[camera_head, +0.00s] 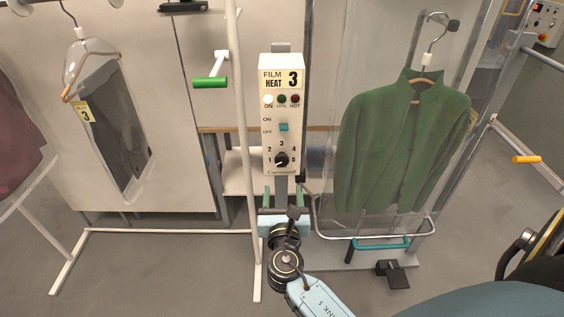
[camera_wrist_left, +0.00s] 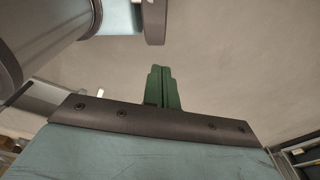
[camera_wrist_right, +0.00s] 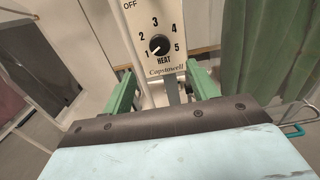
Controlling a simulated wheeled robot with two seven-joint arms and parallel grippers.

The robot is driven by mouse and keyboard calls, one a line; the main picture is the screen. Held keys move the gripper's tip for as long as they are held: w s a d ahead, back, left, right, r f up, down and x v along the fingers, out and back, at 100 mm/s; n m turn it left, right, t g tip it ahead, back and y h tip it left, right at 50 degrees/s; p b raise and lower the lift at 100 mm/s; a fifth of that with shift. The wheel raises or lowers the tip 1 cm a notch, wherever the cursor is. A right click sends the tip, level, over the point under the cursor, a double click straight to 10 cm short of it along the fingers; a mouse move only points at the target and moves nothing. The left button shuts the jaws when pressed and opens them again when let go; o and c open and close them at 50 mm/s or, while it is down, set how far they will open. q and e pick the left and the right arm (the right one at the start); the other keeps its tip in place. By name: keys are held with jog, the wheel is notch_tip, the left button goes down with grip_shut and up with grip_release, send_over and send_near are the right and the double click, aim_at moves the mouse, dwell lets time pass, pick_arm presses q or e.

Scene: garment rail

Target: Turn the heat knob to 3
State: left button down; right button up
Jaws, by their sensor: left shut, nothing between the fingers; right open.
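The black heat knob (camera_head: 281,159) sits low on the white control box (camera_head: 267,110), inside a dial numbered 1 to 5. It also shows in the right wrist view (camera_wrist_right: 159,45), where its white pointer faces lower left, towards the 1. A label on the box top reads FILM HEAT 3. My right gripper (camera_head: 282,193) is open just below the knob; its green fingers (camera_wrist_right: 164,92) are apart and do not touch the knob. My left gripper (camera_wrist_left: 161,88) is shut and empty in the left wrist view, against a plain wall; the head view does not show it.
A green jacket (camera_head: 400,140) hangs under clear film to the right of the box. A bagged garment (camera_head: 115,125) hangs at left. A white post with a green handle (camera_head: 210,82) stands left of the box. A teal-gripped bar (camera_head: 381,243) lies low at right.

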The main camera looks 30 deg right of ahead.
aim_at(282, 162)
jog(key=x, duration=1.1)
jog(key=shift+w+p, duration=0.3)
jog(key=shift+w, duration=0.05)
jog(key=shift+c, duration=0.2)
jog(key=c, duration=0.9)
